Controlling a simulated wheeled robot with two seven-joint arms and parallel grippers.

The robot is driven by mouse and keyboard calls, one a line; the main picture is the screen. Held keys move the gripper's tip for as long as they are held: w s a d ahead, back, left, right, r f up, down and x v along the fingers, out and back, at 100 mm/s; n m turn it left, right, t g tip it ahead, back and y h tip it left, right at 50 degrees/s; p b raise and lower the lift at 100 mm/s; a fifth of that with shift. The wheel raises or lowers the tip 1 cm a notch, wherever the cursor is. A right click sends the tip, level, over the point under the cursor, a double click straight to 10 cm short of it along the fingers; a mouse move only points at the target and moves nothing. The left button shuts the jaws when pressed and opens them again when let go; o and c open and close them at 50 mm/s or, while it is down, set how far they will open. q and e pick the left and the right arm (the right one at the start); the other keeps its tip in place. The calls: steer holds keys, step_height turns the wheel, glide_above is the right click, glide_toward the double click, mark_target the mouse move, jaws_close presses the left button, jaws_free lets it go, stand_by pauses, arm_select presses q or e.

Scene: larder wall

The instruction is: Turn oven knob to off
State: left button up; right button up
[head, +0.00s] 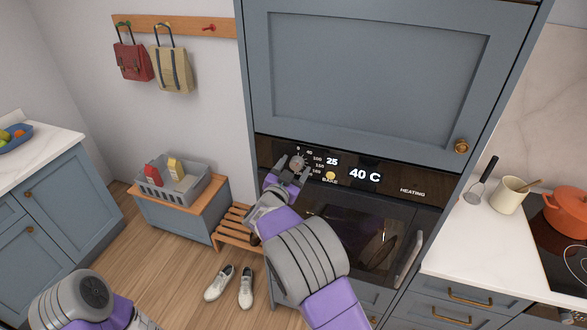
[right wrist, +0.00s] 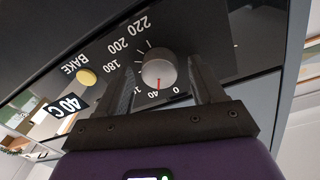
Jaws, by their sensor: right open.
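The oven's round grey knob (head: 298,161) is on the dark control panel (head: 272,150). The panel reads 25, 40 C and HEATING, with a yellow BAKE button (head: 330,175). My left arm shows at the lower left, but its gripper is out of view.
The oven door (head: 345,225) with its upright handle (head: 408,262) is below the panel, and a blue cupboard door (head: 370,85) is above. A grey basket (head: 190,190) stands on a low bench at left. White shoes (head: 220,283) lie on the floor. An orange pot (head: 568,213) is at right.

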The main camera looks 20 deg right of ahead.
steer(key=c, duration=1.1)
steer(key=shift+o, duration=0.2)
steer(key=shift+r+n+p, duration=0.15)
steer(key=shift+n+p, duration=1.3)
steer(key=shift+n, duration=0.05)
steer(key=shift+n+p, duration=0.95)
steer(key=shift+n, duration=0.55)
steer(key=o, duration=1.1)
steer(key=shift+c, duration=0.2)
steer(key=shift+a+f, duration=0.1)
steer(key=shift+f, duration=0.1)
steer(key=b+v, duration=0.1)
steer(key=v, duration=0.6)
steer(key=shift+s, duration=0.25)
steer(key=shift+f, duration=0.15)
